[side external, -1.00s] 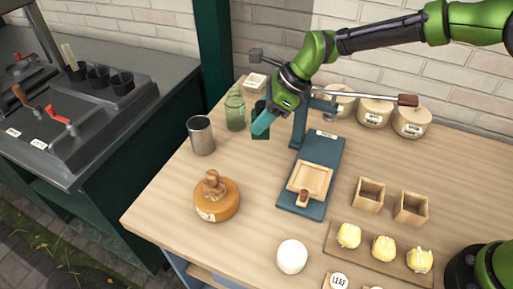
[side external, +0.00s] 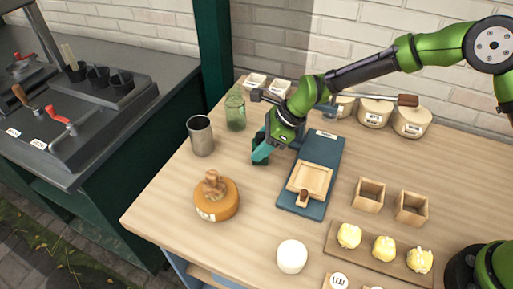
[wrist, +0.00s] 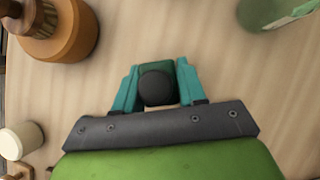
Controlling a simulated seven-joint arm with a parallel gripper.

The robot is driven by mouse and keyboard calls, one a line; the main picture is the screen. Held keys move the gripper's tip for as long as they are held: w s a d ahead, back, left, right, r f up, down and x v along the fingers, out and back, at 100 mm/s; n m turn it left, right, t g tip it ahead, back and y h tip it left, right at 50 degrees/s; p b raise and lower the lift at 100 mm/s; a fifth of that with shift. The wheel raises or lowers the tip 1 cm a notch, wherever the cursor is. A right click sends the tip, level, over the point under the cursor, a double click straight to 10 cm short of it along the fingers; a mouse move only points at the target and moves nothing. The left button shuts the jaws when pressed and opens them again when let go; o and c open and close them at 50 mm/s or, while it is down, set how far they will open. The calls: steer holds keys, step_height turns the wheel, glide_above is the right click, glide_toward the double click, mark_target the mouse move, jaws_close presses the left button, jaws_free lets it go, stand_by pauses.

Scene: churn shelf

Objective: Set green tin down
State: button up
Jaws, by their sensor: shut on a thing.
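The green tin (side external: 260,147) is dark green and mostly hidden behind my gripper's teal fingers in the side view. In the wrist view the green tin (wrist: 157,66) shows between the two fingers, with a round dark cap towards the camera. My gripper (side external: 262,154) is shut on it, and it also shows in the wrist view (wrist: 156,86). The tin is low over the wooden table (side external: 165,210), left of the blue press board. I cannot tell whether its base touches the wood.
A metal cup (side external: 201,136) and a green glass jar (side external: 235,111) stand to the left. An orange round block with a wooden knob (side external: 216,197) lies in front. The blue press board (side external: 322,160) is close on the right. Bare table lies between the tin and the orange block.

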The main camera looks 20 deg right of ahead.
steer(key=o, duration=1.1)
steer(key=shift+d+r, duration=0.1)
steer(key=shift+r, duration=0.15)
steer(key=s+d+r+n+t+h, duration=0.1)
steer(key=s+d+r+n, duration=0.25)
steer(key=d+r, duration=0.35)
steer(key=s+d+r+n+h, duration=0.15)
steer(key=s+d+r, duration=0.35)
steer(key=r, duration=0.5)
steer(key=s+d+r+n+t, duration=0.1)
steer(key=s+d+r+n, duration=0.1)
steer(key=s+d+n, duration=0.4)
steer(key=s+d+r+n+t+h, duration=0.1)
steer(key=s+d+r+n+t, duration=0.1)
steer(key=s+d+n, duration=0.5)
steer(key=shift+s+d+n+t, duration=0.15)
steer(key=shift+s+n+t, duration=0.15)
steer(key=shift+s, duration=1.8)
